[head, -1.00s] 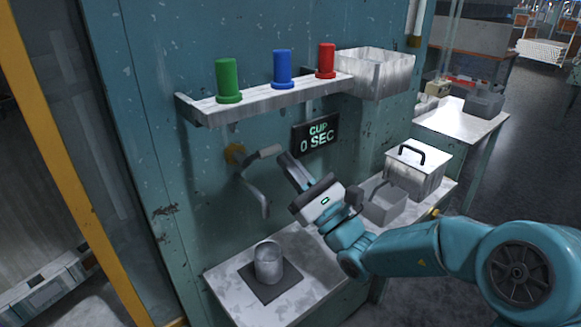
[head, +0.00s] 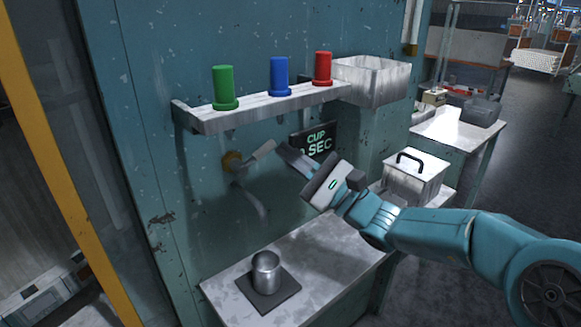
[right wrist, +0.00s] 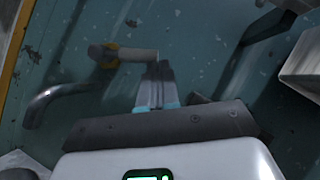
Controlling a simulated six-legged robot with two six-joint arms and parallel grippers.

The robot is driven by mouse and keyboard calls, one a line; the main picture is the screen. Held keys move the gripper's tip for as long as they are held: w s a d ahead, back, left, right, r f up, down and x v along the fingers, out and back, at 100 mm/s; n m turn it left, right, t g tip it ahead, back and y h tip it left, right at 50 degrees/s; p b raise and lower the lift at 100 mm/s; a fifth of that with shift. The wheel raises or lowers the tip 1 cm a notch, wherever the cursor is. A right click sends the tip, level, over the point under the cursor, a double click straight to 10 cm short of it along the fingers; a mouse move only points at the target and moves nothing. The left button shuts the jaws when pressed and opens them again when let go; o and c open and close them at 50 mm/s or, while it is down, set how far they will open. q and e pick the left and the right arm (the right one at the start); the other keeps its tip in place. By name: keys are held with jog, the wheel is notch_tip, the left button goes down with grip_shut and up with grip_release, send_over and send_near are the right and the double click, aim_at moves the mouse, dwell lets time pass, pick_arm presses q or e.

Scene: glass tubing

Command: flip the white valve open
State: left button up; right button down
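The white valve lever (head: 262,149) sticks out to the right from a yellow collar (head: 231,161) on the teal wall, tilted up at its free end. It also shows in the right wrist view (right wrist: 138,55). A grey curved spout (head: 252,195) hangs below it; a metal cup (head: 266,270) stands upright on a dark square pad (head: 285,293) below the spout. My right gripper (head: 283,151) has its fingers together, with the tips close by the lever's free end; they also show in the right wrist view (right wrist: 158,68). I cannot tell whether they touch it. My left gripper is out of view.
Above is a shelf (head: 262,112) with green (head: 224,90), blue (head: 279,78) and red (head: 323,70) cylinders. A lidded metal box (head: 413,182) stands at right. The bench (head: 330,255) right of the pad is clear.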

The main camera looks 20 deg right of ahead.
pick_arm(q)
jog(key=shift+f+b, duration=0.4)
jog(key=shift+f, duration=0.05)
pick_arm(e)
jog(key=r+n+g, duration=0.1)
jog(key=n, duration=0.1)
jog(key=a+r+n+g, duration=0.1)
jog(key=r+n+g, duration=0.1)
jog(key=n, duration=0.1)
jog(key=r+n+g, duration=0.1)
jog(key=r+n, duration=0.1)
jog(key=shift+s+a, duration=0.35)
jog(key=shift+a, duration=0.05)
jog(key=shift+g+y, duration=0.3)
jog(key=shift+g, duration=0.1)
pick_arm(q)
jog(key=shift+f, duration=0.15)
